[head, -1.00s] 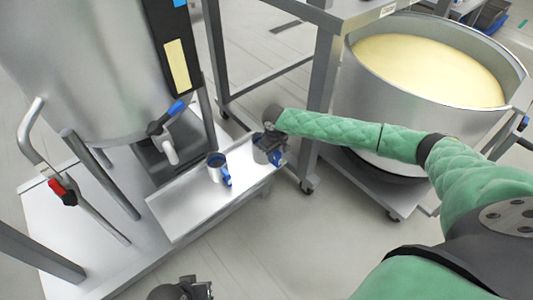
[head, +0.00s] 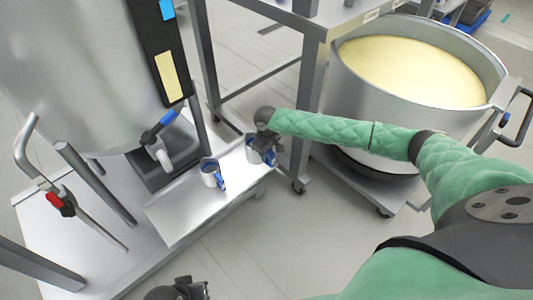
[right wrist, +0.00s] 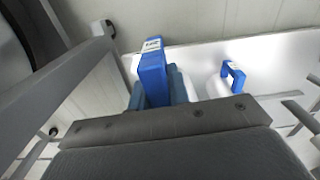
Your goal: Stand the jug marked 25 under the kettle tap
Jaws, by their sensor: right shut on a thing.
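The kettle (head: 75,70) stands at the left of the head view. One jug (head: 211,176) with a blue handle stands on the tray, right of the spout. My right gripper (head: 264,150) is shut on the blue handle (right wrist: 152,72) of another jug (head: 256,153) at the tray's right end. I cannot tell whether that jug touches the tray. Its label is too small to read. Part of my left gripper (head: 180,291) shows at the bottom edge; its fingers are unclear.
A steel table (head: 310,85) on casters stands just behind the held jug. A large pot (head: 345,110) of pale yellow content stands on a wheeled base at the right. A red-handled valve pipe (head: 52,200) is left of the tray. The tray's left part is bare.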

